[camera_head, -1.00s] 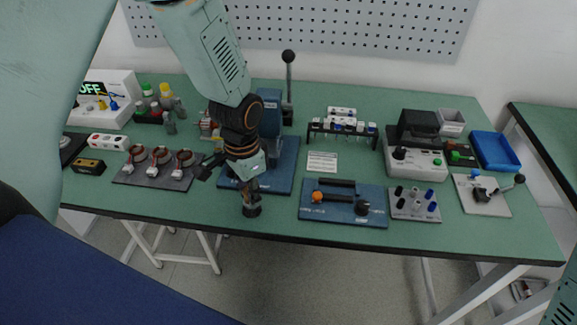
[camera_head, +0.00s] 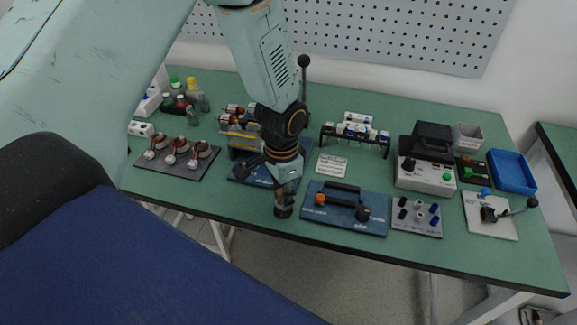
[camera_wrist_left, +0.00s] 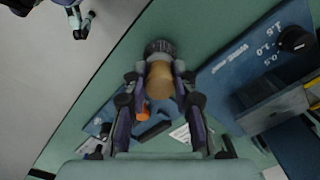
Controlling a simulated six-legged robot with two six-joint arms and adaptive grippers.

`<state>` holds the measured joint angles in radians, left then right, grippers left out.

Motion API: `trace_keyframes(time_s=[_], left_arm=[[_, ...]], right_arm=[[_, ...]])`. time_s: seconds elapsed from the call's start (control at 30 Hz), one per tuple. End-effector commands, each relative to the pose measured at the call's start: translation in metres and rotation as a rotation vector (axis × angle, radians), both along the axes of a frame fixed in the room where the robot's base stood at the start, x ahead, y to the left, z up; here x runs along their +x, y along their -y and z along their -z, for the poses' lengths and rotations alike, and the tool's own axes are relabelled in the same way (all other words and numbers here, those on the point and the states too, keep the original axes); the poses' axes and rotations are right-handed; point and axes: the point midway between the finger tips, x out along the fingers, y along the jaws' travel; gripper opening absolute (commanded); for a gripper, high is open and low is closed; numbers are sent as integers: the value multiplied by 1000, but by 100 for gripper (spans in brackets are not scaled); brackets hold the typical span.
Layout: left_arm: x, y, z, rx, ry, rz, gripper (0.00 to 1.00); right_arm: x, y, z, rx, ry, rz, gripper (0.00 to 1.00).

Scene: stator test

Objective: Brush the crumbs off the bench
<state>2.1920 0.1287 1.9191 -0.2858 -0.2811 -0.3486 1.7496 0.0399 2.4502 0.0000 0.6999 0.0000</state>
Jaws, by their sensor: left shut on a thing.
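My left gripper (camera_head: 285,189) is low over the front edge strip of the green bench (camera_head: 432,257). It is shut on a small brush (camera_head: 284,208), which points down near the bench top. In the left wrist view the brush (camera_wrist_left: 160,78) shows a tan handle between the two fingers and a dark round end beyond them. I cannot tell whether the brush touches the bench. No crumbs can be made out at this size.
A blue plate with an orange knob (camera_head: 343,220) lies just right of the brush. A blue-based press (camera_head: 252,175) stands behind it. A grey board with copper coils (camera_head: 177,170) is to the left. A blue tray (camera_head: 512,170) is far right. The bench's front strip is clear.

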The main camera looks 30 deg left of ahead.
Motion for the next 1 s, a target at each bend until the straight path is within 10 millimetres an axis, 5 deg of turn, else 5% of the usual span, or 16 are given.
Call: trace_keyframes(time_s=[0.07, 1.0], left_arm=[[1, -1, -19, -1, 5, -2, 0], [0, 3, -80, 0, 1, -8, 0]], right_arm=[[0, 0, -9, 0, 1, 0, 40], [0, 0, -72, 0, 1, 0, 40]])
